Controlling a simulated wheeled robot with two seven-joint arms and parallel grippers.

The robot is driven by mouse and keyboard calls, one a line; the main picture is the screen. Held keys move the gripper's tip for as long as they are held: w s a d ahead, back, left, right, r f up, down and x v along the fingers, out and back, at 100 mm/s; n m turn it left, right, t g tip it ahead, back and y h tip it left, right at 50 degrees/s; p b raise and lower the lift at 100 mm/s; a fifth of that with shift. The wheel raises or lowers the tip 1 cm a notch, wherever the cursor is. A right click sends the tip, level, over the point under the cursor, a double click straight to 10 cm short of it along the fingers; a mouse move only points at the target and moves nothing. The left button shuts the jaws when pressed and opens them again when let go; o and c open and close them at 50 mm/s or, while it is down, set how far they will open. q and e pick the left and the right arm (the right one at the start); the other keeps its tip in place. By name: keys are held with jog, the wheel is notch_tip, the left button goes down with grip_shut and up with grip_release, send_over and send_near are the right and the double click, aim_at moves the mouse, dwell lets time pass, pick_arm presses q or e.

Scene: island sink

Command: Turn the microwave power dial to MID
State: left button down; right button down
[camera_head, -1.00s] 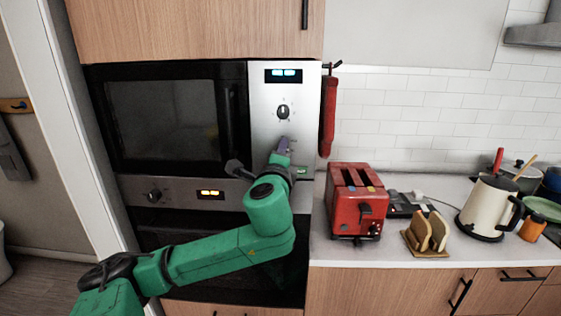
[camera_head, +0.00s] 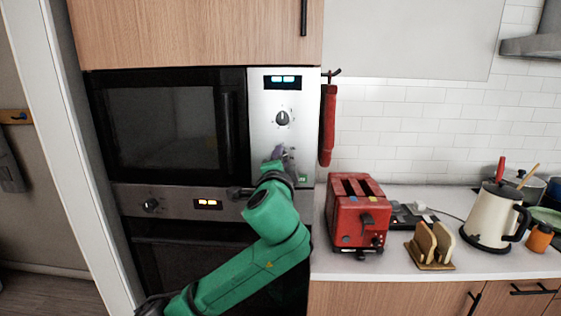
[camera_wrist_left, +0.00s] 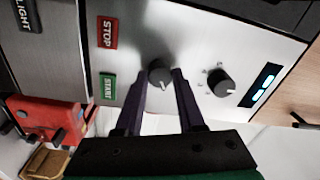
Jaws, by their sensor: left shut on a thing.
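The microwave (camera_head: 165,125) is built into the wooden cabinet, with a silver control panel on its right. The panel has an upper dial (camera_head: 283,118) and a lower dial, which my left gripper (camera_head: 279,153) hides in the head view. In the left wrist view the lower dial (camera_wrist_left: 160,72) sits between my left fingertips (camera_wrist_left: 163,77), which are shut on it. Its white pointer mark shows toward the gripper's palm. The upper dial (camera_wrist_left: 222,82) stands free beside the fingers. I cannot read power labels around either dial. My right gripper is not in view.
A lit display (camera_head: 282,82) is above the dials. The STOP (camera_wrist_left: 107,32) and START (camera_wrist_left: 107,86) buttons lie beside the lower dial. An oven (camera_head: 200,250) is below. A red toaster (camera_head: 356,210) stands on the counter, and a red mitt (camera_head: 328,125) hangs right of the panel.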

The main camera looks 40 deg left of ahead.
pick_arm(q)
jog(key=shift+s+r, duration=0.1)
jog(key=shift+r, duration=0.35)
jog(key=c, duration=0.8)
grip_release()
jog(key=shift+o, duration=1.4)
jog(key=shift+a+f, duration=0.1)
jog(key=b+v, duration=0.8)
jog(key=v, duration=0.6)
jog(key=shift+f+b, duration=0.2)
jog(key=shift+b, duration=0.15)
